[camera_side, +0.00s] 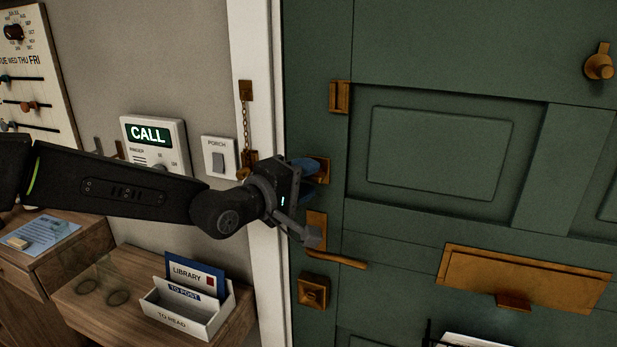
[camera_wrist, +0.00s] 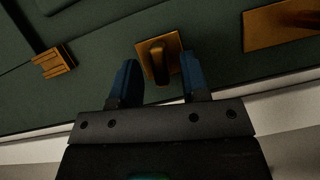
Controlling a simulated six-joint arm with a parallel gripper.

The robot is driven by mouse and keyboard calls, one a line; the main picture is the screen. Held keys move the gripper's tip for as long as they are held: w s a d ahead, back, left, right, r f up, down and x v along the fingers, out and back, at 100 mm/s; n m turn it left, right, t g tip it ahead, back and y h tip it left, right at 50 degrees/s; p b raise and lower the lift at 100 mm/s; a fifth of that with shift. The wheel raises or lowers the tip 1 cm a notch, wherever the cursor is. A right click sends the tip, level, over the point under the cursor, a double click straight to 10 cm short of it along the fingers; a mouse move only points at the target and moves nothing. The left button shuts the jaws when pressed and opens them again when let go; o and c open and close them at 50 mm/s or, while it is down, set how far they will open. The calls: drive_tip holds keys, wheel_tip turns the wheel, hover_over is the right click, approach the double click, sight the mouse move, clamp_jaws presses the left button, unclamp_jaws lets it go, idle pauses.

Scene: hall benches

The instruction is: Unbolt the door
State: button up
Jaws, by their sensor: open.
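The green door (camera_side: 430,220) stands shut in its white frame. My gripper (camera_side: 318,170) is at the door's left edge, in front of a brass plate whose rim shows behind the blue fingers. In the wrist view the brass bolt knob (camera_wrist: 157,55) on its square plate lies between the two blue fingertips of my gripper (camera_wrist: 157,68). The fingers are apart, one on each side of the knob; I cannot tell whether they touch it. In the side view the knob is hidden by my gripper. The brass lever handle (camera_side: 335,258) is just below my gripper.
A door chain (camera_side: 244,125) hangs on the frame, and its catch (camera_side: 339,96) is on the door above. A brass lock (camera_side: 313,291) sits under the handle. A letter slot (camera_side: 525,277) is at right. A call panel (camera_side: 156,146) and letter rack (camera_side: 188,308) are at left.

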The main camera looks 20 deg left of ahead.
drive_tip(key=shift+w+d, duration=0.2)
drive_tip(key=shift+w, duration=0.3)
drive_tip(key=shift+c, duration=0.4)
clamp_jaws()
